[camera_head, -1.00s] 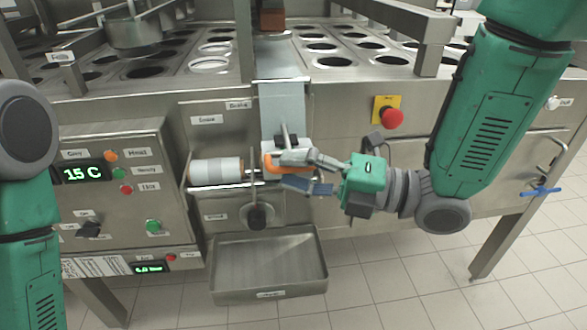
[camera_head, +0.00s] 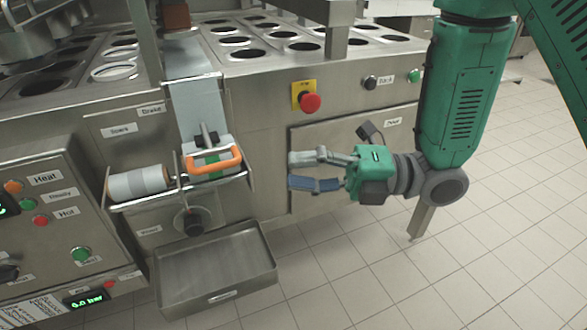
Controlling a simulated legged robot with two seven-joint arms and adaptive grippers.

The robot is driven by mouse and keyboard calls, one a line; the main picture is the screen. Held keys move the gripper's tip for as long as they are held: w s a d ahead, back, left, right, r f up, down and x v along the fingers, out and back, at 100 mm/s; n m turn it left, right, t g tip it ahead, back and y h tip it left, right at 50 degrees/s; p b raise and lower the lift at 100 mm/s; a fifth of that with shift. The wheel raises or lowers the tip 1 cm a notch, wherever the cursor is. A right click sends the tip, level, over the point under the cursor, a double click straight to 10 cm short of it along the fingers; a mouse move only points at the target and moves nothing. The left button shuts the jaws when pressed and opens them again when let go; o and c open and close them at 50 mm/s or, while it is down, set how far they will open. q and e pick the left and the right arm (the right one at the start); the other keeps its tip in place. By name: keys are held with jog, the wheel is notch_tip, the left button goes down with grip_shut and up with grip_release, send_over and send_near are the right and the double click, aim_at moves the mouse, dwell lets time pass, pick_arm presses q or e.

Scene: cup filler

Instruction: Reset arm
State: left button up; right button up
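My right gripper (camera_head: 290,171) comes in from the right with its two fingers pointing left. The fingers are apart and nothing is between them. It stands clear of the orange handle (camera_head: 214,163) on the machine front, to the right of it. My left gripper does not show.
A roll (camera_head: 139,183) sits on a holder left of the handle. Below is a metal tray (camera_head: 215,268). A red emergency button (camera_head: 310,103) is on the front panel. The control box (camera_head: 50,220) is at the left. Tiled floor (camera_head: 450,270) is open at the right.

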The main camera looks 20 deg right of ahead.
jog(key=s+d+f+m+h+p, duration=0.1)
jog(key=d+f+m+h+p, duration=0.15)
jog(key=f+m+h, duration=0.55)
jog(key=s+d+f+m+h+p, duration=0.1)
jog(key=d+f+m+h+p, duration=0.2)
jog(key=f+m, duration=0.9)
jog(key=s+d+f+m+g+h+p, duration=0.1)
jog(key=s+d+f+m+g+h, duration=0.2)
jog(key=s+m, duration=0.3)
jog(key=s+d+f+m+g+h+p, duration=0.1)
jog(key=s+d+f+m+g+h, duration=0.2)
jog(key=s, duration=0.8)
jog(key=f+m, duration=0.2)
jog(key=m, duration=0.1)
jog(key=shift+m, duration=0.4)
jog(key=shift+w, duration=0.15)
